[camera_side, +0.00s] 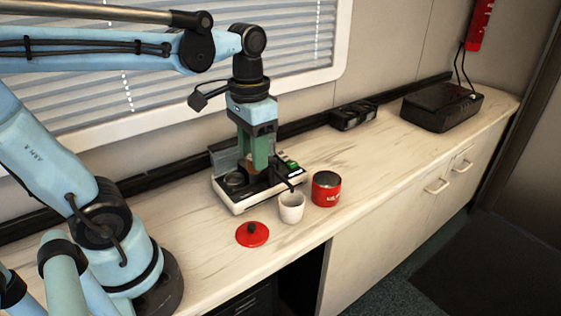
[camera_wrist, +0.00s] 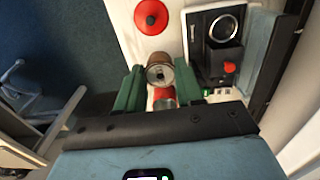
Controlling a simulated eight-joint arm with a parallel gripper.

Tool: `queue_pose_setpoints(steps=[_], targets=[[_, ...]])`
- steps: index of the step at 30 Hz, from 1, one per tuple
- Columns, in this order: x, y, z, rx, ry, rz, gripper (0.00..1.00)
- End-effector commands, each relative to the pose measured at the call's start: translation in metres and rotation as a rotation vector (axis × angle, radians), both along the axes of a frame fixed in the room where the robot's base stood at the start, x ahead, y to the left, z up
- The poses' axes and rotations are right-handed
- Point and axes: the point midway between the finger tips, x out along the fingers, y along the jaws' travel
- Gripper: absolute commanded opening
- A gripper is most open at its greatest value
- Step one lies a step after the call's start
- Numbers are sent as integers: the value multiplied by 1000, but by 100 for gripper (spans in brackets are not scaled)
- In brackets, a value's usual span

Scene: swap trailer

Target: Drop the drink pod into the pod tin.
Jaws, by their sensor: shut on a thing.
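My gripper (camera_side: 258,160) has green fingers, which also show in the wrist view (camera_wrist: 160,82). It is shut on the brown drink pod (camera_wrist: 159,58), whose silver end faces the wrist camera. The pod is mostly hidden by the fingers in the side view, where it is held above the machine area. The red pod tin (camera_side: 326,194) stands open on the counter, right of and below my gripper. In the wrist view, part of the tin (camera_wrist: 164,103) shows beyond the pod, between the fingers.
A white cup (camera_side: 291,209) stands just left of the tin. A red lid (camera_side: 252,235) lies on the counter nearer the arm. The drink machine (camera_side: 240,206) with a black lever is beside the gripper. A dark box (camera_side: 441,107) and small black device (camera_side: 353,116) are farther right.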

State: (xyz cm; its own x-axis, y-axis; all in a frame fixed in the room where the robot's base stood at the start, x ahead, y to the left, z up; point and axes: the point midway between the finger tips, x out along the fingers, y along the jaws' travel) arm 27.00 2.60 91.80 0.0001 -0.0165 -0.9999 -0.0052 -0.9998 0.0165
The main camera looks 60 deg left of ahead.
Motion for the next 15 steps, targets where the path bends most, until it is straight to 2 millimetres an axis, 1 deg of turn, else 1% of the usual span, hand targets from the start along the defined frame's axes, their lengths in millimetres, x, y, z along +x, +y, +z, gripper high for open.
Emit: queue_pose_setpoints(steps=[10, 13, 15], targets=[[2, 0, 1, 0, 0, -1, 9], [11, -1, 4, 0, 0, -2, 9], [22, -3, 8, 0, 0, -3, 9]])
